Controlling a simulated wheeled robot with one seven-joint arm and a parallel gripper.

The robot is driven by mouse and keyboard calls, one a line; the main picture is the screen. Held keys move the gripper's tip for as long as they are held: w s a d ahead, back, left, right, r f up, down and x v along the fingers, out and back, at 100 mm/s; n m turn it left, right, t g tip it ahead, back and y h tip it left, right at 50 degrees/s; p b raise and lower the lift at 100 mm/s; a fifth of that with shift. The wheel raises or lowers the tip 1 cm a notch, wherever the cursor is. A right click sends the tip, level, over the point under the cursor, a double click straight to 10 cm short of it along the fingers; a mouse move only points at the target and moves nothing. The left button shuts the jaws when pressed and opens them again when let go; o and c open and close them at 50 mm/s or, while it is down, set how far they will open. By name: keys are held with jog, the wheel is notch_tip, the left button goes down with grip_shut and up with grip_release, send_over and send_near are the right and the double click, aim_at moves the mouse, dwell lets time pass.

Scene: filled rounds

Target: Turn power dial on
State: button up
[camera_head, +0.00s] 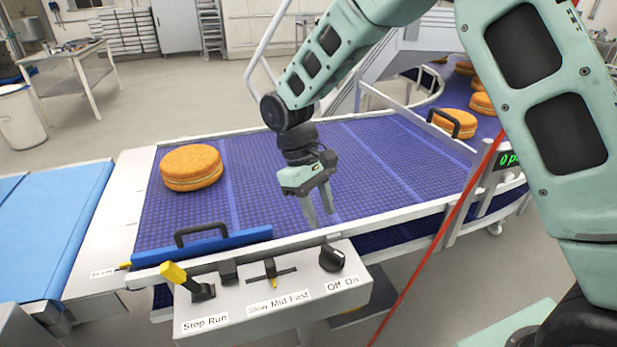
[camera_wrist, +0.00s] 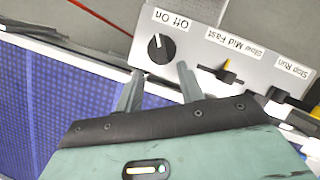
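The power dial (camera_head: 332,258) is a round black knob at the right end of the grey control box, above the "Off On" label. The wrist view shows the dial (camera_wrist: 161,48) with a white pointer mark facing the label side. I cannot tell surely which word it points to. My gripper (camera_head: 321,218) is above the belt's near edge, just behind the dial, with fingers angled down. In the wrist view my gripper (camera_wrist: 158,69) has its two fingers apart, empty, with the dial beyond the gap between their tips. The fingers appear clear of the dial.
On the same control box (camera_head: 235,306) are a yellow-handled Stop Run lever (camera_head: 180,278) and a Slow Mid Fast slider (camera_head: 270,267). A blue bar with a black handle (camera_head: 201,232) stands at the belt edge. A filled round (camera_head: 191,167) lies on the purple belt (camera_head: 260,195); several more sit at the back right.

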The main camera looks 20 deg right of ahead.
jog(key=v, duration=0.8)
jog(key=shift+b, duration=0.35)
jog(key=shift+r, duration=0.1)
jog(key=s+a+t+y, duration=0.1)
jog(key=s+t, duration=0.1)
jog(key=s, duration=1.1)
jog(key=s+a+f+n+t+y, duration=0.1)
jog(key=s, duration=1.2)
jog(key=shift+a+n+t+y, duration=0.3)
jog(key=shift+a+t+y, duration=0.1)
jog(key=shift+s, duration=0.1)
